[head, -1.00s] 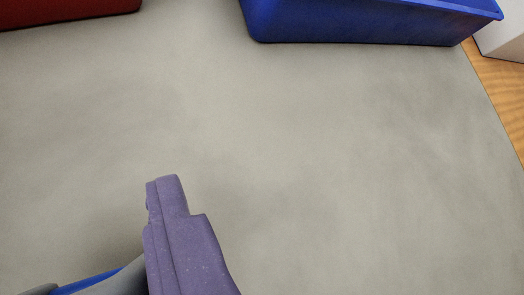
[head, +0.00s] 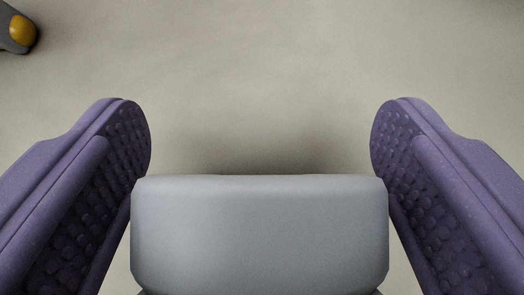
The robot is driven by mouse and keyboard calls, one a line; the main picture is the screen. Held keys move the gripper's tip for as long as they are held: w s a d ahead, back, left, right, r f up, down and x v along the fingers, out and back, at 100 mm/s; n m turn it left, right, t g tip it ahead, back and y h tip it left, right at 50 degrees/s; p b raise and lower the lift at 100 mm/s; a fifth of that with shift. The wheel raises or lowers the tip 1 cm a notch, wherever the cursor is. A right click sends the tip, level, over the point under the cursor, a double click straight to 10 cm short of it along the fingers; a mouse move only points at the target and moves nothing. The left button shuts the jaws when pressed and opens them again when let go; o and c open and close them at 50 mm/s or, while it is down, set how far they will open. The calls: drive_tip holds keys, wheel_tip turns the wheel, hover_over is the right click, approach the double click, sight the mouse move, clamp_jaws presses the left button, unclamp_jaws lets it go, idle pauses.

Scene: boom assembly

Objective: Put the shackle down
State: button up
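My gripper (head: 261,138) is open over the grey surface, with its two purple fingers spread wide on the left and right of the picture. Their dimpled inner pads show, and the space between the fingertips is empty. A wide, smooth grey block between the fingers at the bottom looks like my own gripper body. I cannot pick out the shackle with certainty. A small dark grey piece with a yellow-orange end (head: 21,31) lies at the top left, cut off by the picture edge and apart from my fingers; I cannot tell what it is.
The grey work surface (head: 262,60) is bare ahead of my fingertips and across the top middle and right. A dark shadow falls on it just beyond the grey block.

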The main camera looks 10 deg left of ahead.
drive_tip(key=shift+o, duration=0.6)
drive_tip(key=shift+r, duration=0.1)
drive_tip(key=shift+r, duration=0.25)
drive_tip(key=p+v, duration=0.3)
drive_tip(key=v, duration=0.9)
drive_tip(key=w+d+r+t, duration=0.1)
drive_tip(key=w+r, duration=0.3)
drive_tip(key=r, duration=0.6)
drive_tip(key=w+d+r+m+t, duration=0.15)
drive_tip(key=w+r, duration=0.25)
drive_tip(key=r, duration=0.7)
drive_tip(key=w+d+r+t, duration=0.1)
drive_tip(key=w+r, duration=0.3)
drive_tip(key=r, duration=0.6)
drive_tip(key=s+d+r+t+h, duration=0.1)
drive_tip(key=s+d+r, duration=0.1)
drive_tip(key=r, duration=0.7)
drive_tip(key=s+d+r+t, duration=0.1)
drive_tip(key=s+d+r, duration=0.1)
drive_tip(key=r, duration=0.6)
drive_tip(key=s+d+r, duration=0.1)
drive_tip(key=s+r, duration=0.5)
drive_tip(key=r, duration=0.3)
drive_tip(key=s+d+r+t, duration=0.1)
drive_tip(key=s+r, duration=0.6)
drive_tip(key=r, duration=0.3)
drive_tip(key=shift+m+h, duration=0.35)
drive_tip(key=shift+h, duration=0.05)
